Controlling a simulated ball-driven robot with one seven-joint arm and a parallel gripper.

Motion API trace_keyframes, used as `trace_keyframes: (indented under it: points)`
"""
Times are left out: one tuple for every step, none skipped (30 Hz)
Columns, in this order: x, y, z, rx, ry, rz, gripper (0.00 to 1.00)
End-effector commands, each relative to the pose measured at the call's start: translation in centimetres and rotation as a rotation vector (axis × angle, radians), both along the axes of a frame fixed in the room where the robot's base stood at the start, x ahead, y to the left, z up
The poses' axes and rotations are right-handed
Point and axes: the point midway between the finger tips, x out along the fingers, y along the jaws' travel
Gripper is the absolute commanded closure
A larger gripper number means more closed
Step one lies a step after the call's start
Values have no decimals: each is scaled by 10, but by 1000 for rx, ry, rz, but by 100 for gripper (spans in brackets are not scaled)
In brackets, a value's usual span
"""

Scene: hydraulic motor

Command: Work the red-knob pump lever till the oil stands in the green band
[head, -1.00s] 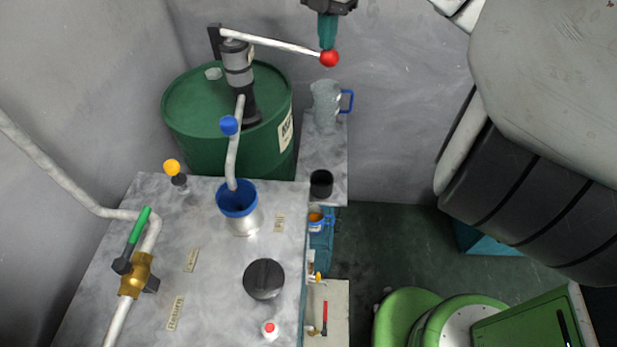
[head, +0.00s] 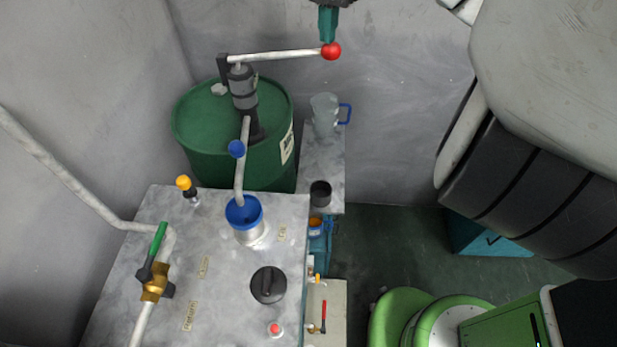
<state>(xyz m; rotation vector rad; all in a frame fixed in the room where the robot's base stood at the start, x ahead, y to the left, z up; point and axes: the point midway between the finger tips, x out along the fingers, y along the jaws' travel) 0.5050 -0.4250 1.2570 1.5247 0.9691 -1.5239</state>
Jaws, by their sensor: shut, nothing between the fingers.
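The pump lever (head: 285,56) is a white rod ending in a red knob (head: 331,51). It stands out to the right from the grey and black pump (head: 243,90) on the green drum (head: 190,125), tilted slightly up toward the knob. My gripper (head: 328,38) is shut with teal fingers, its tips just above or touching the knob; I cannot tell which. The pump's grey spout pipe (head: 240,172) runs down into the blue-rimmed filler funnel (head: 258,212) on the grey tank top. No oil level or green band can be made out.
A clear jug with a blue handle (head: 324,112) and a black cup (head: 320,193) stand on the narrow shelf. A green-handled brass valve (head: 155,280), yellow-knobbed fitting (head: 184,184) and black cap (head: 268,284) are on the tank. Wall space right of the lever is clear.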

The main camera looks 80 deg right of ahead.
Motion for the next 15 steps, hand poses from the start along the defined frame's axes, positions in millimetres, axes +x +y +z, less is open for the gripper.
trace_keyframes:
  points:
    - [0, 0, 10, -1, 0, -1, 100]
    - [0, 0, 14, -1, 0, -1, 100]
    - [0, 0, 19, -2, 1, -1, 100]
    - [0, -1, 23, -2, 1, -1, 100]
    - [0, 0, 26, -2, 1, -1, 100]
    - [0, 0, 32, -1, 2, -1, 100]
    - [0, 0, 35, -1, 2, -1, 100]
    - [0, -1, 36, -3, 1, -1, 100]
    - [0, -1, 41, -4, 2, -1, 100]
    - [0, -1, 44, -3, 1, -1, 100]
    - [0, -1, 47, -3, 1, -1, 100]
    - [0, -1, 51, -3, 1, -1, 100]
    - [0, -1, 53, -1, 2, -1, 100]
    - [0, -1, 55, -1, 2, -1, 100]
    - [0, 0, 56, -1, 0, -1, 100]
